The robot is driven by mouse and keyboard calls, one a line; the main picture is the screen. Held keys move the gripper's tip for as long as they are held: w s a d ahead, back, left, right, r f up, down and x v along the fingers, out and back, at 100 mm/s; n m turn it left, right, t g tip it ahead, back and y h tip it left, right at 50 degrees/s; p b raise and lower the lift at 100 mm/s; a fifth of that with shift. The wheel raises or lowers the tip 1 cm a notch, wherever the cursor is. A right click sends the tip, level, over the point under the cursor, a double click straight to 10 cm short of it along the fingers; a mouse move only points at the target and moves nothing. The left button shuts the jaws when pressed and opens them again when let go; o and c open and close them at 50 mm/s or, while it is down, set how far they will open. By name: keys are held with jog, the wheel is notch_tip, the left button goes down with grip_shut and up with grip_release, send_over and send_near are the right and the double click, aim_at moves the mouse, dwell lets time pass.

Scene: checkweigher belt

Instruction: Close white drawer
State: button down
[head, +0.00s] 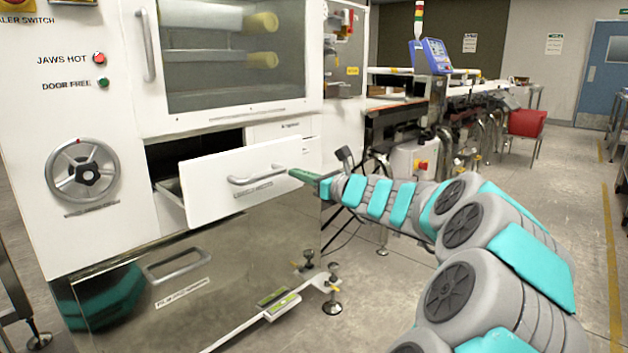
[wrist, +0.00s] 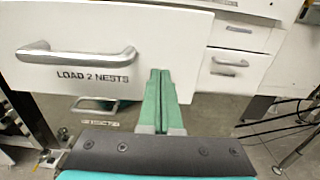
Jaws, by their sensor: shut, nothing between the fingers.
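The white drawer (head: 225,184) is pulled out of the white machine in the head view, and its dark inside shows behind the front. Its front carries a silver bar handle (head: 257,175). In the wrist view the drawer front (wrist: 115,20) fills the upper left, with the handle (wrist: 76,56) and the label "LOAD 2 NESTS". My gripper (head: 296,174) is shut and empty, its green fingers at the right end of the drawer front. In the wrist view the fingertips (wrist: 160,74) overlap the front, right of the handle. I cannot tell whether they touch it.
Below the drawer is a steel panel with a handle (head: 178,264). A glass door (head: 235,50) is above it, and a handwheel (head: 83,170) is to the left. Smaller closed drawers (wrist: 233,63) lie to the right. A conveyor line and a red bin (head: 527,122) stand farther back. Floor at right is open.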

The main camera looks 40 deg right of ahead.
jog(key=shift+w, duration=0.75)
jog(key=shift+w, duration=0.1)
